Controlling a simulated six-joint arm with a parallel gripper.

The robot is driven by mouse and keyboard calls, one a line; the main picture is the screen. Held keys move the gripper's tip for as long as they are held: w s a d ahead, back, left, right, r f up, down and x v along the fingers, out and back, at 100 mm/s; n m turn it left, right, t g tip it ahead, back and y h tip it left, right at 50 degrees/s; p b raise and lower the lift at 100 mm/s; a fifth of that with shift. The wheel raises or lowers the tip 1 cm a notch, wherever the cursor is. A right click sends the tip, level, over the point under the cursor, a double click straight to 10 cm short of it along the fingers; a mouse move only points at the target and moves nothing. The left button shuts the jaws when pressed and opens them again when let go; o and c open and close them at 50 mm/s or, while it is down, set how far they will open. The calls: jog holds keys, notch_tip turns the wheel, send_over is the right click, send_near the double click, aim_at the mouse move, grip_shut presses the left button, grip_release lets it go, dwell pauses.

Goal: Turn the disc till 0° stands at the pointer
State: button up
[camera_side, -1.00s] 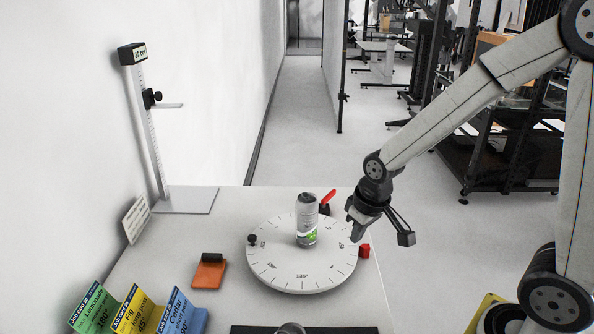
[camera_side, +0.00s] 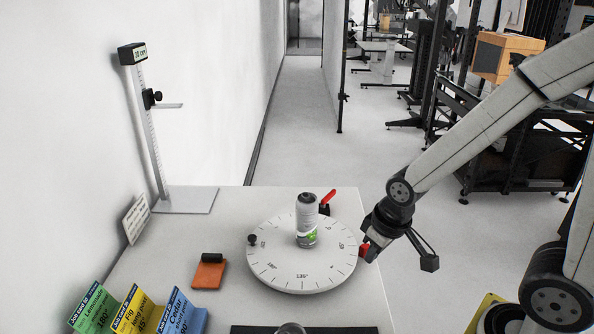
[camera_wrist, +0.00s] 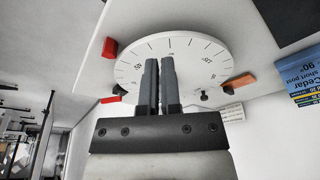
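The white round disc (camera_side: 290,272) lies on the table, with 135° facing the front and 180° to its left. A dark knob (camera_side: 252,239) stands at its left rim; it also shows in the wrist view (camera_wrist: 204,97). The 0° mark is not readable. My gripper (camera_wrist: 160,66) has its fingers together, apparently empty, and is by the red block (camera_side: 364,248) at the disc's right edge.
A red lever (camera_side: 328,197) on a dark mount stands behind the disc. An orange block with a dark top (camera_side: 209,272) lies left of it. Coloured job cards (camera_side: 135,312) stand front left. A height gauge (camera_side: 150,130) stands back left. A dark strip lies along the front.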

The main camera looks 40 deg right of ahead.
jog(key=o, duration=0.7)
jog(key=shift+r, duration=0.2)
jog(key=shift+o, duration=0.2)
jog(key=w+v, duration=0.1)
jog(key=v, duration=0.5)
jog(key=shift+w, duration=0.25)
jog(key=n+t+y, duration=0.1)
jog(key=n+y, duration=0.1)
jog(key=n, duration=0.3)
send_over(253, 237)
jog(key=s+d, duration=0.1)
jog(key=s, duration=0.2)
jog(key=shift+m, duration=0.3)
notch_tip(253, 237, down, 5)
jog(key=shift+d+r, duration=0.1)
jog(key=shift+d, duration=0.05)
jog(key=shift+t, duration=0.3)
jog(key=shift+x, duration=3.9)
jog(key=shift+s+d, duration=0.1)
